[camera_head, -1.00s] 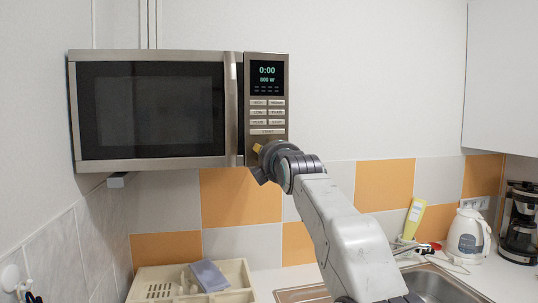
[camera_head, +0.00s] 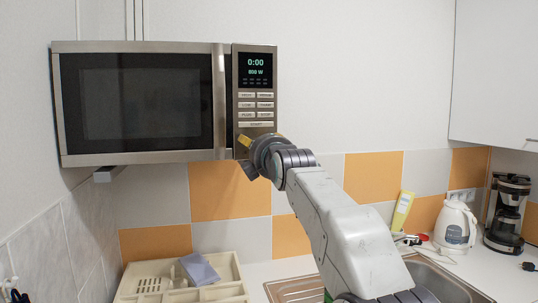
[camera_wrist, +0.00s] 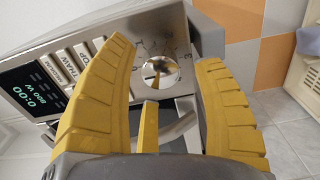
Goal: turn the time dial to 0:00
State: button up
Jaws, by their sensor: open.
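The microwave (camera_head: 140,100) is mounted on the wall, and its display (camera_head: 257,68) reads 0:00 and 800 W. The time dial (camera_wrist: 157,73) is a round shiny knob low on the control panel, seen in the wrist view. In the head view my gripper hides it. My gripper (camera_head: 243,155) is at the lower part of the panel. In the wrist view its yellow fingers (camera_wrist: 165,75) are open, one on either side of the dial, with space between them and the knob. I cannot tell whether anything touches the dial.
The microwave door handle (camera_head: 219,100) stands just left of the panel. Below are a beige dish rack (camera_head: 232,268) and a sink (camera_head: 440,288). A white kettle (camera_head: 455,228) and a coffee maker (camera_head: 508,215) stand at the right. The wall right of the microwave is clear.

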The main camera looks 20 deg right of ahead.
jog(key=s, duration=0.9)
jog(key=shift+s, duration=0.4)
